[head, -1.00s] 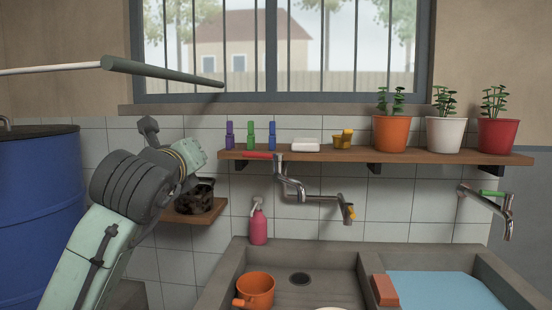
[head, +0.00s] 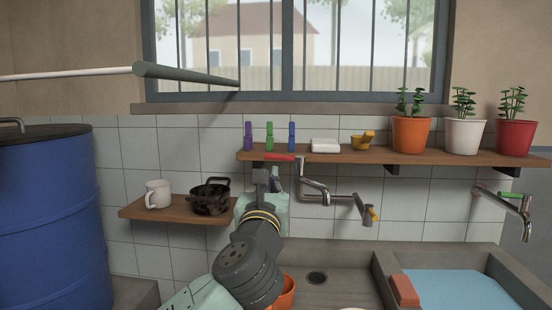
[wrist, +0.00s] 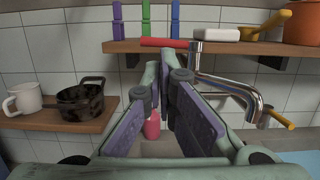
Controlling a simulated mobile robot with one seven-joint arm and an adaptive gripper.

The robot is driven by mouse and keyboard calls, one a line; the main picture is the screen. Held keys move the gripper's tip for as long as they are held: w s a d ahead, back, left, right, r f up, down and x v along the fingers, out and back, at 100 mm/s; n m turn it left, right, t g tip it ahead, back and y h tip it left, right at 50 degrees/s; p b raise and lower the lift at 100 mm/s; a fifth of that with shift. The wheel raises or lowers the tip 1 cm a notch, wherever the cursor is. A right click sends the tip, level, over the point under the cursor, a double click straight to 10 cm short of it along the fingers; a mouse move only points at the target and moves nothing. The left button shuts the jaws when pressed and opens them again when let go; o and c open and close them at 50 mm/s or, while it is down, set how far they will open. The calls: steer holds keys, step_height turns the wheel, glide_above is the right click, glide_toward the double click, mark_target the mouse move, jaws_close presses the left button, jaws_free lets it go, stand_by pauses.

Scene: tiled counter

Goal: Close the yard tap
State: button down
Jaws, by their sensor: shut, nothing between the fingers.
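A second tap (head: 525,205) with a green handle (head: 510,195) is at the far right. My gripper (head: 265,175) is shut and empty, just below the red handle in the head view. In the wrist view its fingertips (wrist: 162,62) are below that handle; I cannot tell whether they touch it.
The long shelf (head: 345,154) holds pegs, soap and potted plants. A small shelf (head: 172,215) at left holds a mug (head: 157,194) and a dark pot (head: 210,197). A pink bottle (wrist: 152,126) stands below the tap. A blue barrel (head: 50,220) is at left; sink basins lie below.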

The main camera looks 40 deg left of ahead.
mark_target(275, 157)
steer(key=p+x, duration=0.2)
steer(key=x, duration=0.6)
steer(key=shift+w+a+p, duration=0.15)
steer(key=shift+w+p, duration=0.05)
steer(key=shift+p, duration=0.2)
steer(key=shift+w+a+r, duration=0.1)
steer(key=shift+w+a, duration=0.05)
steer(key=shift+w, duration=0.1)
steer(key=shift+a+r, duration=0.2)
